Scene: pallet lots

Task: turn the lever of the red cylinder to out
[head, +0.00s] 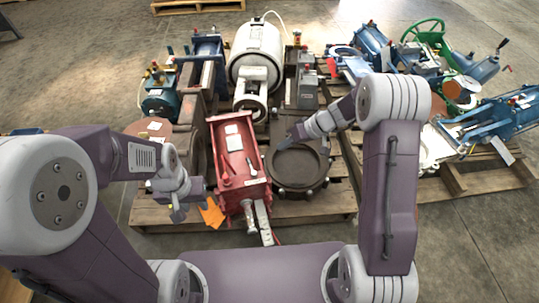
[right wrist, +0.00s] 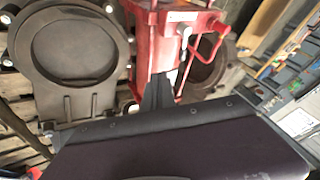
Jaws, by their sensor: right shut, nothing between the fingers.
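The red cylinder (head: 233,145) lies on a pallet in the middle of the head view, a white label on its top. In the right wrist view its red body (right wrist: 155,40) stands behind my fingers, with a thin red bent lever (right wrist: 211,42) on its right side. My right gripper (head: 283,142) is shut and empty, just right of the cylinder in the head view; its dark fingers (right wrist: 158,88) overlap the red body in the wrist view, and contact cannot be told. My left gripper (head: 178,211) hangs left of the cylinder's near end; its opening is unclear.
A dark round flange (head: 298,167) lies right of the cylinder. A white tank (head: 256,52) and grey-brown valve parts stand behind. Blue actuators (head: 495,118) and a green handwheel (head: 427,30) fill the right pallet (head: 470,181). Bare concrete floor lies around the pallets.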

